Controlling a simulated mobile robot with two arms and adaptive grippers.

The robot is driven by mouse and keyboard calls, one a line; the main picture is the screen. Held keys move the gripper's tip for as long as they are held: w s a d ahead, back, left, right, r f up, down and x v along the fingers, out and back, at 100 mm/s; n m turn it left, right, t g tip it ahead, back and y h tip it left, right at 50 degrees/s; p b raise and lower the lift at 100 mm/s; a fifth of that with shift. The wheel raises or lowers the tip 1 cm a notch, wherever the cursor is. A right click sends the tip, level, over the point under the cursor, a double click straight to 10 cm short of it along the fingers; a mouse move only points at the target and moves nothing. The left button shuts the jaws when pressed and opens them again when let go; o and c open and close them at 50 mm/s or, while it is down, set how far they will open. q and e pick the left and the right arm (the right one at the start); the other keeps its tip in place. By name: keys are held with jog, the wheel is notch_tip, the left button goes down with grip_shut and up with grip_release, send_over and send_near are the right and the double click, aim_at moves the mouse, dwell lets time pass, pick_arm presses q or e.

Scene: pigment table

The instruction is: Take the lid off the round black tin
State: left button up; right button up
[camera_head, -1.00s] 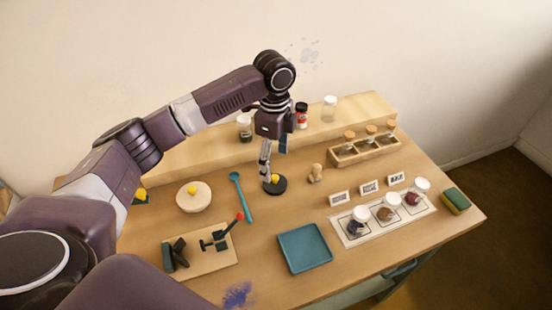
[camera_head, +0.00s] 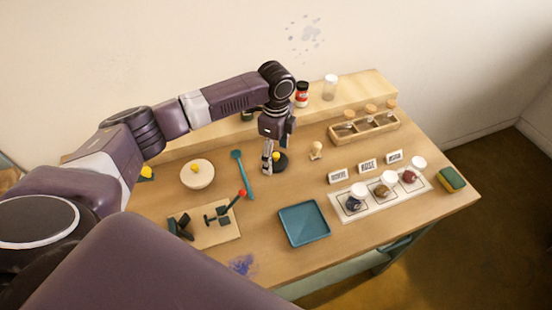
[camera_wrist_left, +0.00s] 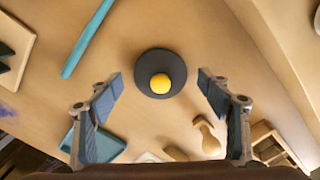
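The round black tin (camera_head: 283,166) stands on the table with a yellow knob (camera_head: 277,156) on its lid. In the head view my left gripper (camera_head: 268,168) is just left of the tin, partly in front of it. In the left wrist view my left gripper (camera_wrist_left: 163,87) is open and empty. Its two fingers stand apart, and the tin (camera_wrist_left: 148,80) with its yellow knob (camera_wrist_left: 160,83) shows between and beyond their tips. I cannot tell the height left between fingertips and lid. The lid sits on the tin. My right gripper is in neither view.
A wooden stamp (camera_head: 316,150) stands to the right. A teal tray (camera_head: 304,223), a wooden rack (camera_head: 343,134) and pigment jars (camera_head: 388,181) are farther right.

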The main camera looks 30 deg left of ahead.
pick_arm(q)
jog(key=c, duration=1)
jog(key=shift+r, duration=0.1)
